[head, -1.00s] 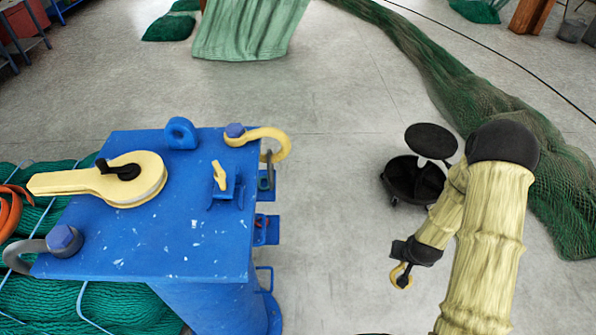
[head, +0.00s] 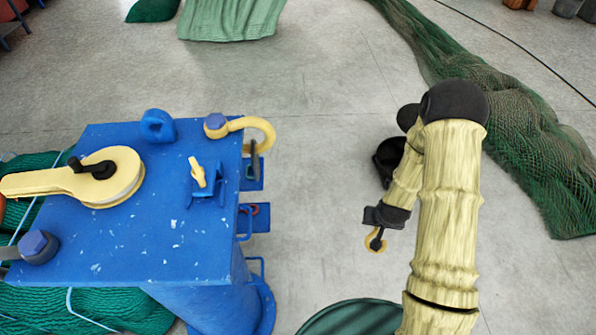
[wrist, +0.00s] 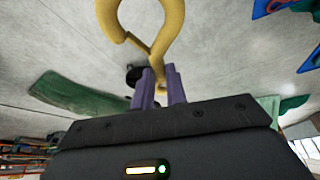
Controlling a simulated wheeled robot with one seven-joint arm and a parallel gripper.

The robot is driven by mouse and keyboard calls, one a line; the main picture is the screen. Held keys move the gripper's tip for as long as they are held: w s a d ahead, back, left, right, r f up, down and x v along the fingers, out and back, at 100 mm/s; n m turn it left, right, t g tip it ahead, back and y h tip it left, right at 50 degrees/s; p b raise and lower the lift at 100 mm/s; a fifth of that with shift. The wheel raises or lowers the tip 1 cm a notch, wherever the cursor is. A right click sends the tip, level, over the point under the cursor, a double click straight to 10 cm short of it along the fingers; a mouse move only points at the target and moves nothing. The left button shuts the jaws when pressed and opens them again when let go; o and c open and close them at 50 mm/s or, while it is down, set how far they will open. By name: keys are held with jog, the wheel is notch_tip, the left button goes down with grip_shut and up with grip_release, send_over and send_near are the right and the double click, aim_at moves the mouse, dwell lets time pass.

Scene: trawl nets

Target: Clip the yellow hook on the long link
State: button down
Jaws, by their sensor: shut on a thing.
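My gripper (head: 379,231) is shut on the yellow hook (head: 376,243), which hangs below it over the open floor, right of the blue stand (head: 150,245). In the wrist view, the purple fingers (wrist: 159,88) pinch the hook's narrow end and the curved yellow hook (wrist: 178,28) extends beyond them. A narrow grey link (head: 254,160) is at the stand's right edge, below another yellow hook (head: 258,122) fixed on top. It looks like the long link, but its full shape is hard to tell. The held hook is well apart from it.
A yellow lever (head: 75,182) and a small yellow cleat (head: 197,172) sit on the stand's top. Brackets (head: 254,217) stick out from its right side. A green net (head: 500,130) lies at right. Floor between stand and gripper is clear.

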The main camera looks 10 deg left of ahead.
jog(key=w+a+f+m+g+y+b, duration=0.1)
jog(key=w+a+f+m+g+b, duration=0.15)
jog(key=a+m, duration=0.35)
jog(key=w+a+f+m+g+y+b, duration=0.1)
jog(key=w+a+m+g+b, duration=0.25)
jog(key=a+m, duration=0.3)
jog(key=w+a+r+m+t+y+b, duration=0.3)
jog(key=a+m+t, duration=0.3)
jog(key=a+m, duration=0.1)
jog(key=w+a+r+m+t+y+b, duration=0.3)
jog(key=w+a+m+t+b, duration=0.1)
jog(key=a+m+t, duration=0.2)
jog(key=shift+a+r+m+y+b, duration=0.35)
jog(key=shift+a+m, duration=0.3)
jog(key=shift+m, duration=0.6)
jog(key=shift+w, duration=0.1)
jog(key=shift+s+a, duration=0.3)
jog(key=shift+a, duration=0.05)
jog(key=shift+s+a, duration=0.4)
jog(key=shift+a, duration=0.1)
jog(key=shift+s+a, duration=0.1)
